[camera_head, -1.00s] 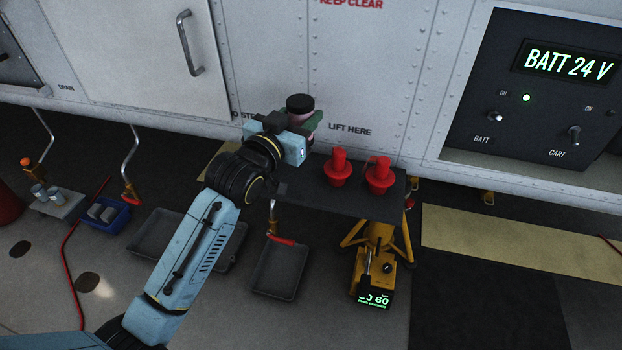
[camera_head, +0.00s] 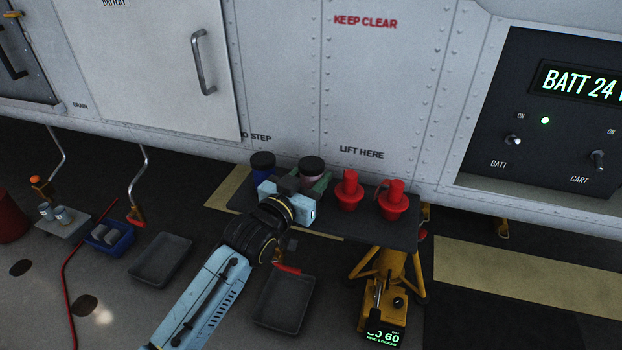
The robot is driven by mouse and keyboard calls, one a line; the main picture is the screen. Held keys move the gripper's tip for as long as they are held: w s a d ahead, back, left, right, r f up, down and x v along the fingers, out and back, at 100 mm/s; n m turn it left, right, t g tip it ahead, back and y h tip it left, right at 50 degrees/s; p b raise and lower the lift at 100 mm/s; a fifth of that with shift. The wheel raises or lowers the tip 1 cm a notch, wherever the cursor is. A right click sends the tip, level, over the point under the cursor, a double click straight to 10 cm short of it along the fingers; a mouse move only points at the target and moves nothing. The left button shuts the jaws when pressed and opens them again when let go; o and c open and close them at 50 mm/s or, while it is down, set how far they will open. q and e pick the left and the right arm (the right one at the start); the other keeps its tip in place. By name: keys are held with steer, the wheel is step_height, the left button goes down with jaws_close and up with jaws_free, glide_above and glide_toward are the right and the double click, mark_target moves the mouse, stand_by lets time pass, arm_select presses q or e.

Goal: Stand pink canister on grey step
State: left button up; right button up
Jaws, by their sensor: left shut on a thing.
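The pink canister (camera_head: 310,182) has a black lid and looks upright over the grey step (camera_head: 350,227), a dark flat shelf against the white hull. My right gripper is not in view.
A blue canister (camera_head: 262,173) with a black lid stands just left of the pink one. Two red plugs (camera_head: 349,191) (camera_head: 392,201) stand on the step to the right. A yellow jack (camera_head: 380,285) is below. Trays (camera_head: 284,303) lie on the floor.

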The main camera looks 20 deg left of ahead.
arm_select(q)
steer(key=o, duration=1)
steer(key=shift+f, duration=0.1)
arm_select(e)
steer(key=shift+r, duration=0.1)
